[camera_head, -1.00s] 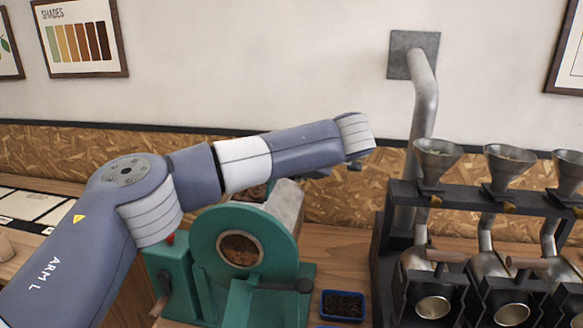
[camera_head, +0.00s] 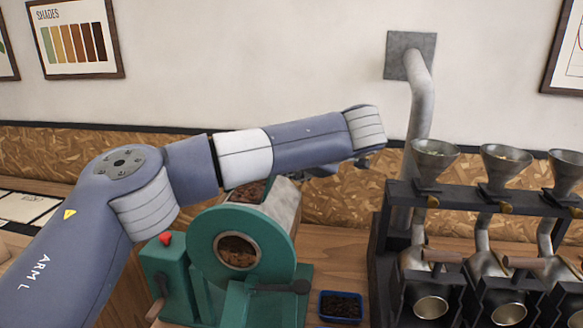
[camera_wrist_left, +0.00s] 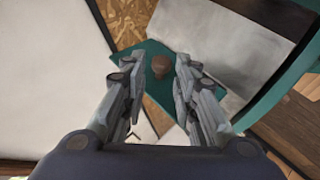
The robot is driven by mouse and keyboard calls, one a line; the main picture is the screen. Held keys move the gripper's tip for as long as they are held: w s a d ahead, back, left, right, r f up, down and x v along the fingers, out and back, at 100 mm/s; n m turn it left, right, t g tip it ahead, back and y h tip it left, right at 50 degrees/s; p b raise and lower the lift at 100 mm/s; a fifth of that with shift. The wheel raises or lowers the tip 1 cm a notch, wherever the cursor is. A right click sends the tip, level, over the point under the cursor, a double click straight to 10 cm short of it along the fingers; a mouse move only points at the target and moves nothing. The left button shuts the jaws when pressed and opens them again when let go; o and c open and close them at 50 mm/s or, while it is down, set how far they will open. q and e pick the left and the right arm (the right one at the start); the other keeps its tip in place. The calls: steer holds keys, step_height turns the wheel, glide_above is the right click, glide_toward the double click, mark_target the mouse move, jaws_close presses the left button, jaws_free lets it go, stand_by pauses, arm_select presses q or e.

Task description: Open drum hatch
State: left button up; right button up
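The green roaster (camera_head: 275,232) stands on the counter below my left arm. Its round front has a window with brown beans (camera_head: 238,250) behind it, and a dark lever (camera_head: 285,287) with a round knob sits below. The grey metal drum body (camera_head: 283,205) runs behind the front, partly hidden by my arm. My left gripper (camera_head: 345,166) is mostly hidden behind its wrist above the roaster. In the left wrist view the gripper (camera_wrist_left: 161,75) is open, its fingers on either side of a brown knob (camera_wrist_left: 160,66) over a green surface. I cannot tell whether they touch it. My right gripper is not in view.
A black rack (camera_head: 480,197) with several metal funnels and scoops stands to the right. A grey pipe (camera_head: 424,100) runs up to the wall behind it. A small blue tray (camera_head: 341,318) of dark beans sits on the counter between roaster and rack.

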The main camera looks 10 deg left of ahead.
arm_select(q)
steer(key=v, duration=0.9)
steer(key=shift+f, duration=0.1)
